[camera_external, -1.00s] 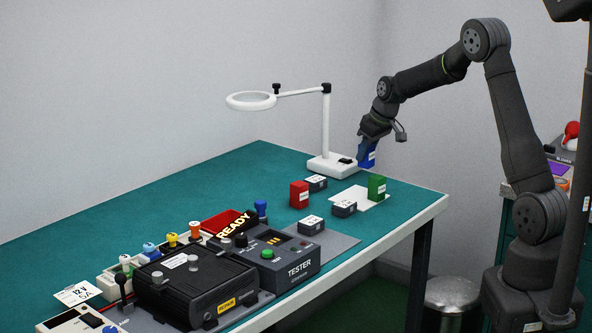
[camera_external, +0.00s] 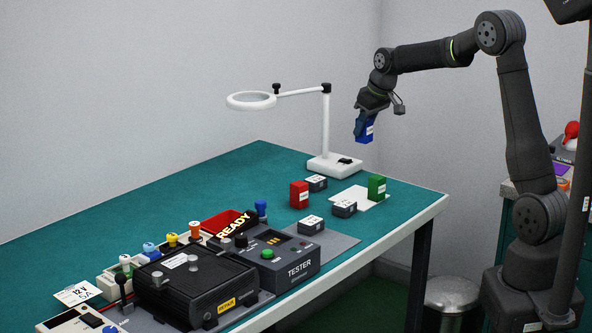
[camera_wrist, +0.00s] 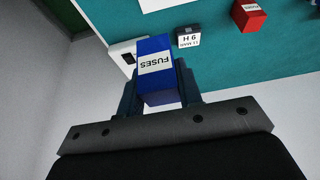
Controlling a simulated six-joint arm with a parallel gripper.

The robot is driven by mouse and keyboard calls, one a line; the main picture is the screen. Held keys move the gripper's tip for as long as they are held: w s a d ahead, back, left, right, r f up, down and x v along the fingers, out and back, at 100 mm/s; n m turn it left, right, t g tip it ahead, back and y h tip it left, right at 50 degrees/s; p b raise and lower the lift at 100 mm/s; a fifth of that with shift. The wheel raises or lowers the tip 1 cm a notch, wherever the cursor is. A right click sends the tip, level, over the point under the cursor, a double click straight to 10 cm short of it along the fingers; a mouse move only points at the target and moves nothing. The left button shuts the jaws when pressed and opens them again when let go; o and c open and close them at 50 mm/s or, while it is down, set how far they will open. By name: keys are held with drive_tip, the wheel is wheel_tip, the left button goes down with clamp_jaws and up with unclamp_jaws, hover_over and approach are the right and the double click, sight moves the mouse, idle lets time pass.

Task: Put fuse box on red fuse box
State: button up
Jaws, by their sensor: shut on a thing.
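My gripper (camera_external: 366,118) is shut on a blue fuse box (camera_external: 364,131) and holds it in the air above the far right part of the bench. In the wrist view the blue box (camera_wrist: 155,66) sits between my two fingers, its white FUSES label showing. The red fuse box (camera_external: 299,195) stands upright on the green mat, lower and to the left of my gripper. It also shows at the top right of the wrist view (camera_wrist: 249,16). A green fuse box (camera_external: 377,188) stands on a white sheet to the right.
A magnifier lamp (camera_external: 326,130) stands close to my gripper, its base on the bench. Small dark labelled blocks (camera_external: 344,208) lie around the red box. The tester (camera_external: 284,262) and a black unit (camera_external: 190,284) fill the front. The back left mat is clear.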

drive_tip(key=s+a+r, duration=0.3)
drive_tip(key=s+a, duration=0.1)
drive_tip(key=a, duration=0.3)
hover_over(299, 183)
wheel_tip(299, 183, down, 7)
drive_tip(key=shift+d, duration=0.1)
drive_tip(key=shift+s+f, duration=0.1)
drive_tip(key=shift+f, duration=1.95)
drive_tip(key=shift+f, duration=0.15)
drive_tip(key=o, duration=1)
drive_tip(key=shift+c, duration=0.2)
drive_tip(key=v, duration=1.2)
